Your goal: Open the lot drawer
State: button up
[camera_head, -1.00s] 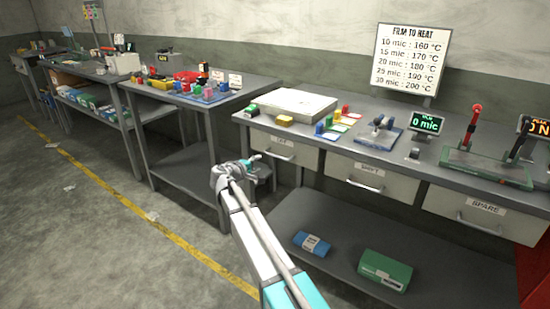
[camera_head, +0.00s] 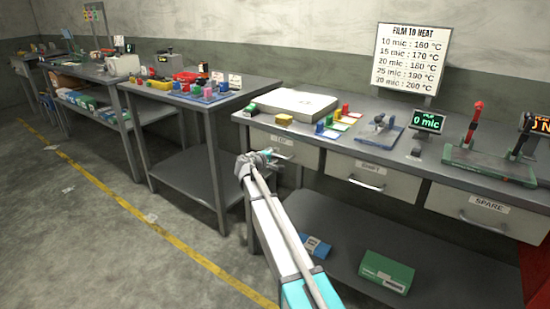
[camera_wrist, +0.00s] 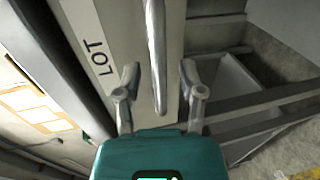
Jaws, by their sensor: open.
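The lot drawer (camera_head: 306,153) is the leftmost of the drawers under the long bench, and it looks shut. Its label reads LOT in the wrist view (camera_wrist: 95,57). Its metal bar handle (camera_wrist: 155,50) runs up the picture there, and its lower end lies between my fingertips. My gripper (camera_wrist: 159,80) is open, with one finger on each side of the handle's line. I cannot tell whether either finger touches it. In the head view my gripper (camera_head: 270,156) is in front of the drawer and hides part of its handle.
Beside it are the SHIFT drawer (camera_head: 372,177) and the SPARE drawer (camera_head: 485,212). A lower shelf (camera_head: 340,240) holds a blue box (camera_head: 316,246) and a green box (camera_head: 386,271). Another table (camera_head: 180,170) stands to the left.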

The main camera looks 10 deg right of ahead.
jog(key=shift+d, duration=0.1)
grip_shut()
dwell(0.3)
jog(key=shift+s+d, duration=0.1)
